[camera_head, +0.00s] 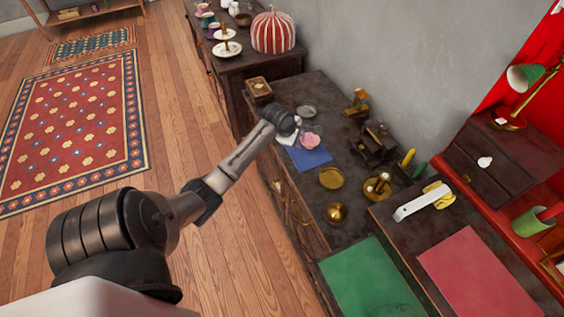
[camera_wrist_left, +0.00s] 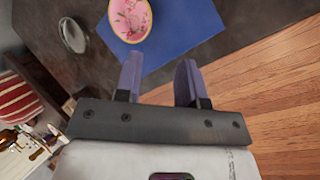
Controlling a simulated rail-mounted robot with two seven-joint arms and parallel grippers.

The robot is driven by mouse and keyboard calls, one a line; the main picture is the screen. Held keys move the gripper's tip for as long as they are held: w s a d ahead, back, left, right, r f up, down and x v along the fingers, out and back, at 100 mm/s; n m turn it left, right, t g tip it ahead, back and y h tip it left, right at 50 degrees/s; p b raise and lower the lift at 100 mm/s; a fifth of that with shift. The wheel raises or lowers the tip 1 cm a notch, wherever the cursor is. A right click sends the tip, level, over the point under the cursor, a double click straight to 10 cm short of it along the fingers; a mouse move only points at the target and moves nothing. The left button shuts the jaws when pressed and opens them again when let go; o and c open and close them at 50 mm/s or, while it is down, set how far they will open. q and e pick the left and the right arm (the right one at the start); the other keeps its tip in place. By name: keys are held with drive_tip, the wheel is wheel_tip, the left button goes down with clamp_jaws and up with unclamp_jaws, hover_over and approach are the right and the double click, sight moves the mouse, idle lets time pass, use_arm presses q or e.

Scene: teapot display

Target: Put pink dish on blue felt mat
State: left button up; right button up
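The pink dish (camera_wrist_left: 130,18) has a patterned pink face and a thin yellowish rim. In the left wrist view it lies over the blue felt mat (camera_wrist_left: 170,38), near the mat's left edge, and the frame's top edge cuts it off. In the head view the pink dish (camera_head: 310,141) shows at the far end of the blue mat (camera_head: 311,159), partly behind my gripper. My left gripper (camera_wrist_left: 159,82) has its two fingers apart with nothing between them, close to the dish and mat. In the head view the left gripper (camera_head: 291,136) is small and partly hidden. My right gripper is not in view.
A grey round dish (camera_wrist_left: 74,35) stands beside the mat. A brass plate (camera_head: 331,178), a brass bowl (camera_head: 337,212) and dark wooden stands (camera_head: 374,146) are nearby. Green (camera_head: 370,280) and red (camera_head: 478,275) mats lie nearer. A striped pumpkin-like pot (camera_head: 273,32) stands farther back.

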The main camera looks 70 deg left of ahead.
use_arm(q)
drive_tip(key=s+d+f+m, duration=0.1)
drive_tip(key=d+m, duration=0.1)
drive_tip(key=s+d+f+m, duration=0.1)
drive_tip(key=d+f+m, duration=0.1)
drive_tip(key=d, duration=0.1)
drive_tip(key=s+d+f+m+g, duration=0.1)
drive_tip(key=d+m, duration=0.1)
drive_tip(key=d, duration=0.1)
drive_tip(key=shift+s+d+f, duration=0.15)
drive_tip(key=shift+s+f, duration=0.15)
drive_tip(key=s+d+f+m+g, duration=0.1)
drive_tip(key=s+d+f+m, duration=0.1)
drive_tip(key=s+d+m, duration=0.65)
drive_tip(key=s+d+f+m, duration=0.1)
drive_tip(key=s+d+m, duration=0.4)
drive_tip(key=d, duration=0.6)
drive_tip(key=s+d+r+m+h, duration=0.1)
drive_tip(key=s+d+r+m, duration=0.2)
drive_tip(key=s+d+m, duration=0.4)
drive_tip(key=shift+s+d+r+m, duration=0.35)
drive_tip(key=shift+d+m, duration=0.3)
drive_tip(key=shift+d, duration=0.4)
